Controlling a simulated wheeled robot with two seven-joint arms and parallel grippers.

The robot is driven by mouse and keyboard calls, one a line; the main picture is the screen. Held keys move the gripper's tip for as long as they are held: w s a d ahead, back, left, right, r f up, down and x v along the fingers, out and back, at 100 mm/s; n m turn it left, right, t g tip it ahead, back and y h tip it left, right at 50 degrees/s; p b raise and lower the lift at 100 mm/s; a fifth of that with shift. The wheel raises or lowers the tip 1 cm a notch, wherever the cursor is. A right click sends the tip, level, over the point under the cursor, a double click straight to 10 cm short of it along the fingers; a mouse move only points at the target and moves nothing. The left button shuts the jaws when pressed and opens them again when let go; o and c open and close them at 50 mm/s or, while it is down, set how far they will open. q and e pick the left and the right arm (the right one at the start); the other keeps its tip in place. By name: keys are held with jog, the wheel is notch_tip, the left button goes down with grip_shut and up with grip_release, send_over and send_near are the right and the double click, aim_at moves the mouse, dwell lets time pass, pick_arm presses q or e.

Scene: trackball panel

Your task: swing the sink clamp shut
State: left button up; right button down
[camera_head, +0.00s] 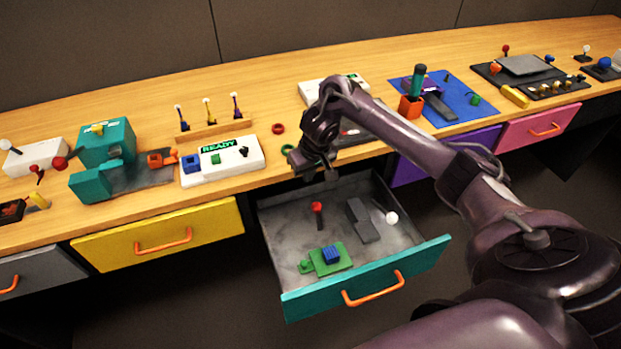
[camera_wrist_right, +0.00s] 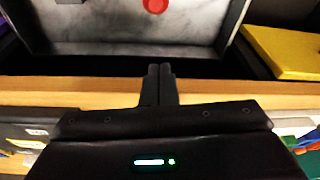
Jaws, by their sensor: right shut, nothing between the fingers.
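My right gripper (camera_head: 318,172) hangs at the table's front edge, above the back of an open teal-fronted drawer. In the wrist view its two fingers (camera_wrist_right: 160,72) are together with nothing between them. I cannot tell which part is the sink clamp. In the drawer are a red-knobbed lever (camera_head: 318,210), a dark grey block (camera_head: 361,220), a white-balled lever (camera_head: 390,217) and a green piece with a blue ribbed block (camera_head: 331,254). The gripper is apart from them all. The red knob also shows in the wrist view (camera_wrist_right: 155,5). My left gripper is out of view.
The drawer front (camera_head: 368,281) stands far out from the table. A closed yellow drawer (camera_head: 160,234) is to its left. On the table are a white READY panel (camera_head: 222,170), a teal machine (camera_head: 107,143) and a blue mat (camera_head: 450,85). Green and red rings lie near the gripper.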

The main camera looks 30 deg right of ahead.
aim_at(318, 217)
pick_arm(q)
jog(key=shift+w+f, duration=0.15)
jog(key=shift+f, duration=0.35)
pick_arm(e)
notch_tip(318, 217, down, 6)
jog(key=s, duration=0.2)
jog(key=shift+s+a, duration=0.15)
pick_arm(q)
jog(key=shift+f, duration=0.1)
pick_arm(e)
jog(key=shift+f, duration=0.15)
